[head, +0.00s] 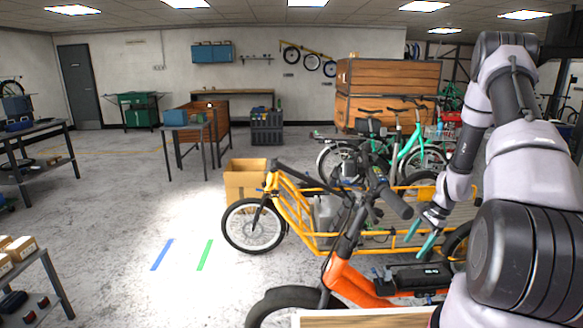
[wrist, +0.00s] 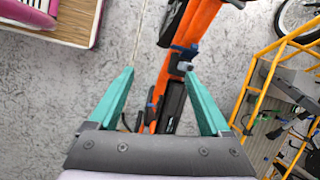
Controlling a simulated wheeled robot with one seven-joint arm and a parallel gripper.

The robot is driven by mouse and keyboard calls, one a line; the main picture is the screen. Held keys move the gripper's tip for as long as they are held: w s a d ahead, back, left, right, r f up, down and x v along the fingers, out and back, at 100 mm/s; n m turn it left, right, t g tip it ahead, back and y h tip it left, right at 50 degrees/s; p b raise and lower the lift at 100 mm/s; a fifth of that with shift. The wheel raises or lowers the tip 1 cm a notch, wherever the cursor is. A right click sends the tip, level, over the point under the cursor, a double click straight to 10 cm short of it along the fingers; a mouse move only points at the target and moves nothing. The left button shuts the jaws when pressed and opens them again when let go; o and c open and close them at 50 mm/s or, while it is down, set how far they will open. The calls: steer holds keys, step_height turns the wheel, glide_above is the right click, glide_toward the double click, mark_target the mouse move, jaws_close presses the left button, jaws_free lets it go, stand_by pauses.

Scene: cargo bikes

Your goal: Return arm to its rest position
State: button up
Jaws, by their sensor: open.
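The orange bike's frame (wrist: 190,35) passes below and between the fingers in that view. My arm extends down from the upper right of the head view and hides part of the bikes behind it.
A yellow cargo bike (head: 300,215) stands behind the orange one. A cardboard box (head: 245,180) and a teal bike (head: 412,145) are farther back. Metal tables (head: 30,140) line the left. The floor around the blue and green stripes (head: 205,255) is clear.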

steer(key=s+a+r+n+t+h, duration=0.1)
steer(key=s+a+r+n, duration=0.3)
steer(key=r, duration=1.2)
steer(key=w+a+r+n+t+h, duration=0.15)
steer(key=a+r, duration=0.45)
steer(key=r, duration=1)
steer(key=s+a+r+n+t, duration=0.2)
steer(key=s+a+r+n, duration=0.1)
steer(key=s+r, duration=0.4)
steer(key=s+a+r+n+t, duration=0.2)
steer(key=s+r, duration=0.6)
steer(key=s, duration=0.6)
steer(key=shift+s+a+r+n, duration=0.25)
steer(key=shift+a+n, duration=0.2)
steer(key=shift+a, duration=0.3)
steer(key=shift+y, duration=0.25)
steer(key=shift+c, duration=0.4)
